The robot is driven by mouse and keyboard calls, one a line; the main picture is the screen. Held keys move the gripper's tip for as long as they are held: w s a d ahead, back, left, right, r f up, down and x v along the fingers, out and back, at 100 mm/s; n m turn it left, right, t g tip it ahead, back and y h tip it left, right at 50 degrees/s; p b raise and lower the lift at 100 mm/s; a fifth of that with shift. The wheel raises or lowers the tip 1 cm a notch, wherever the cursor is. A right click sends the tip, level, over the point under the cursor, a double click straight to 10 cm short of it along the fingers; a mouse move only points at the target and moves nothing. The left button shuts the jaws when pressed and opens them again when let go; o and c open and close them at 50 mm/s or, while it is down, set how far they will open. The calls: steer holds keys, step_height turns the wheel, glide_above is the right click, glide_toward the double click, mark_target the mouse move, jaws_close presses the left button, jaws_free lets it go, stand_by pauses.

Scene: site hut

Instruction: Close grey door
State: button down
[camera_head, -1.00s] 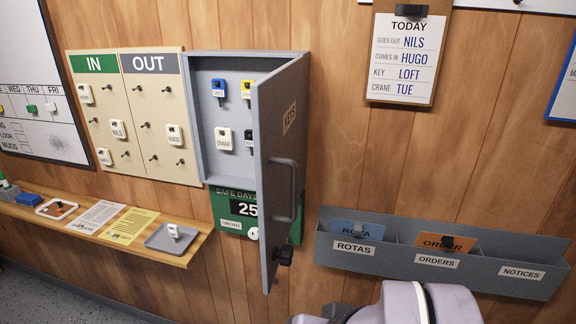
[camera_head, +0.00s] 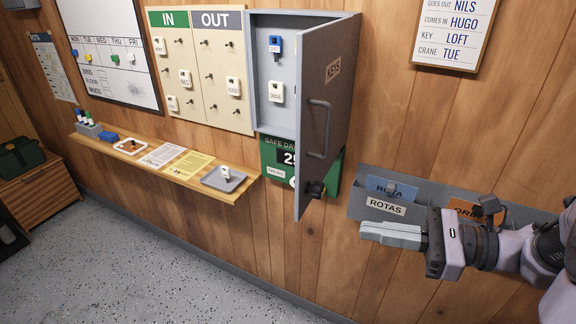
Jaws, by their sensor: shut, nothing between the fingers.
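The grey door (camera_head: 337,75) of the wall key cabinet (camera_head: 254,65) stands open, swung out from its right side toward me. Inside the cabinet hang a blue-topped key tag (camera_head: 275,44) and a white tag (camera_head: 276,92); the door hides the right part of the inside. My gripper (camera_head: 362,231) is shut and empty. In the picture it is right of and below the door, in front of the tray wall, apart from the door.
A grey wall tray (camera_head: 357,203) with ROTAS and ORDERS slots lies behind my arm. The IN/OUT board (camera_head: 205,75) hangs left of the cabinet. A wooden shelf (camera_head: 230,195) with papers and a small tray (camera_head: 222,180) runs below. The floor (camera_head: 140,270) in front is clear.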

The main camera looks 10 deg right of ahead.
steer(key=d+m+t, duration=0.2)
steer(key=d, duration=0.1)
steer(key=b, duration=0.4)
glide_toward(299, 196)
steer(key=x, duration=0.6)
steer(key=shift+w+a, duration=0.2)
steer(key=shift+a, duration=0.15)
